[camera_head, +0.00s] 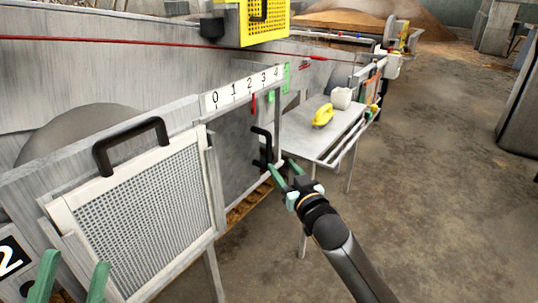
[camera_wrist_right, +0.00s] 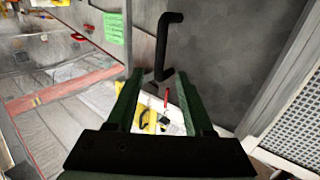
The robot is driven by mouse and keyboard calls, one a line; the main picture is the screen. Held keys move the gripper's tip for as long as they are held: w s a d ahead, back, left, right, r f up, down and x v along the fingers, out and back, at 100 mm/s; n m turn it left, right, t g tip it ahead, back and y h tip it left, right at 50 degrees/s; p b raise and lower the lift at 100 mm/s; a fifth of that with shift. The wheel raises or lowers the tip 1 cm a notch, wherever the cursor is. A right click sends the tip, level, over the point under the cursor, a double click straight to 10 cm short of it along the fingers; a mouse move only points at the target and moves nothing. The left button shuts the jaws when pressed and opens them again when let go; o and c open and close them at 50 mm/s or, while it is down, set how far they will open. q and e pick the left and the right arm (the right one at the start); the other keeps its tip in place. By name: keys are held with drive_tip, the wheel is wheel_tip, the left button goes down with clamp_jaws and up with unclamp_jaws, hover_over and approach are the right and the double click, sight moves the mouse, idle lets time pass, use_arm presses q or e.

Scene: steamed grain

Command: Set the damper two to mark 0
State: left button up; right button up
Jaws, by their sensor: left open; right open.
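The damper is a dark grey sliding plate (camera_head: 236,150) in a pale frame, with a black bar handle (camera_head: 263,147) at its right side. Above it a white scale (camera_head: 243,88) reads 0 to 4. A red pointer (camera_head: 253,104) hangs under the scale, around marks 2 to 3. My right gripper (camera_head: 283,170) is open and empty by the handle's lower end. In the right wrist view the handle (camera_wrist_right: 163,45) stands ahead, lined up with the gap between my fingers (camera_wrist_right: 158,92); contact cannot be told. My left gripper (camera_head: 72,277) is open at the bottom left.
A mesh panel (camera_head: 145,215) with a black handle (camera_head: 130,145) stands left of the plate. A sign marked 2 (camera_head: 12,256) is at the lower left. Behind my right gripper is a metal table (camera_head: 325,142) with a yellow tool (camera_head: 323,116). The floor at right (camera_head: 440,180) is clear.

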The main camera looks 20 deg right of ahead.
sight(270, 152)
drive_tip(key=w+b, duration=0.1)
drive_tip(key=w, duration=0.1)
drive_tip(key=w+b, duration=0.1)
drive_tip(key=w, duration=0.5)
drive_tip(key=shift+w+a+f+b, duration=0.1)
drive_tip(key=shift+a+f+b, duration=0.05)
drive_tip(key=shift+a+b, duration=0.25)
drive_tip(key=shift+w, duration=0.9)
clamp_jaws()
